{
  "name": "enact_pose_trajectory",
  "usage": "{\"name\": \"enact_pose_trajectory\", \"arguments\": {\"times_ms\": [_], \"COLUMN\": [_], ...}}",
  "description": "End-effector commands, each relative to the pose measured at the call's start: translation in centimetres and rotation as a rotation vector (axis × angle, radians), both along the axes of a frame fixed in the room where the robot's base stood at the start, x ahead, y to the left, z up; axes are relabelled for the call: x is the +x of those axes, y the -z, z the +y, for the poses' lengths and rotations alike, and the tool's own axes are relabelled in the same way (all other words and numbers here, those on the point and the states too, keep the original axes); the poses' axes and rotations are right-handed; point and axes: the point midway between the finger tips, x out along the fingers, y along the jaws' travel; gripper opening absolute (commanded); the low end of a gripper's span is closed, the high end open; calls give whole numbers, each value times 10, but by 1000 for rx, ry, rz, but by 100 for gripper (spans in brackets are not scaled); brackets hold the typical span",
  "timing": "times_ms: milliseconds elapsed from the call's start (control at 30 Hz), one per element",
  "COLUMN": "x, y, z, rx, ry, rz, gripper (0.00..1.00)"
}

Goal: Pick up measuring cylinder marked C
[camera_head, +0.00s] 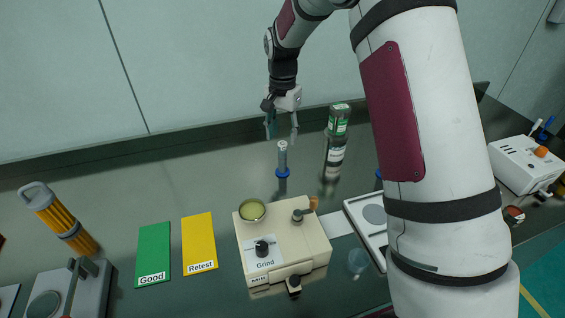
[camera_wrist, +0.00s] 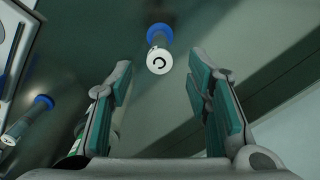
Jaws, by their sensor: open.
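The measuring cylinder marked C (camera_head: 282,158) stands upright on the dark bench, a slim grey tube with a blue base and a white top. In the wrist view its white top with a black C (camera_wrist: 158,61) faces the camera, ahead of and between the fingertips. My gripper (camera_head: 282,134) is open and empty, pointing down just above the cylinder, not visibly touching it. In the wrist view my gripper (camera_wrist: 160,78) shows its two teal-padded fingers spread apart. A second cylinder with a blue base (camera_wrist: 28,119) is at the left of that view; its mark is unreadable.
A beige Grind machine (camera_head: 310,256) is in front of the cylinder. Green Good (camera_head: 153,250) and yellow Retest (camera_head: 199,240) mats lie left. My arm hides part of the bench at right.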

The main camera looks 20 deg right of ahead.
Motion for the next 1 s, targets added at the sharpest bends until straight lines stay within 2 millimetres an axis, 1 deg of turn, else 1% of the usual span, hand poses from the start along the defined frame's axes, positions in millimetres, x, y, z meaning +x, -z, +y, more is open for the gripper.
{"name": "enact_pose_trajectory", "arguments": {"times_ms": [33, 133, 433, 700, 800, 1000], "x": [-2, -1, -2, -2, -2, -1], "y": [9, 24, 46, 82, 89, 90], "z": [0, 0, 0, 1, 1, 1], "rx": [0, 1, 1, 0, 1, 1], "ry": [0, 0, 0, -2, -1, -1], "rz": [4, 2, 2, 1, 1, -1], "gripper": [45, 45, 45, 45, 45, 45]}}
